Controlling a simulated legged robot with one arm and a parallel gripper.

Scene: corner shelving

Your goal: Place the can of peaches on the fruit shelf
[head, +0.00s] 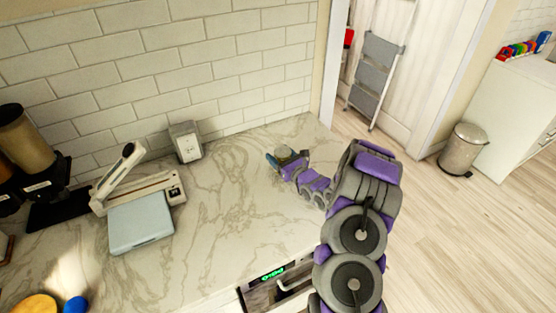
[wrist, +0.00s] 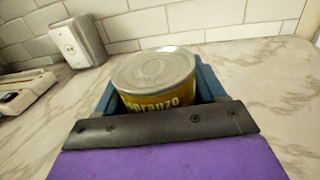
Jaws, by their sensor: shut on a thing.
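A short can (wrist: 157,82) with a silver lid and a yellow label fills the middle of the wrist view. Part of its label reads "pranzo"; the rest is hidden by my gripper. My gripper (wrist: 155,100) has its blue fingers on both sides of the can and is shut on it. In the head view my gripper (head: 286,158) is over the marble counter near its back right part, with the can (head: 285,152) showing small between the fingers. I cannot tell whether the can touches the counter. No fruit shelf can be made out.
On the marble counter (head: 230,205) stand a grey box (head: 186,142) by the tiled wall, a scale-like device (head: 140,222) and a dark coffee machine (head: 28,150). A metal bin (head: 463,149) and a step ladder (head: 376,75) stand on the floor at right.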

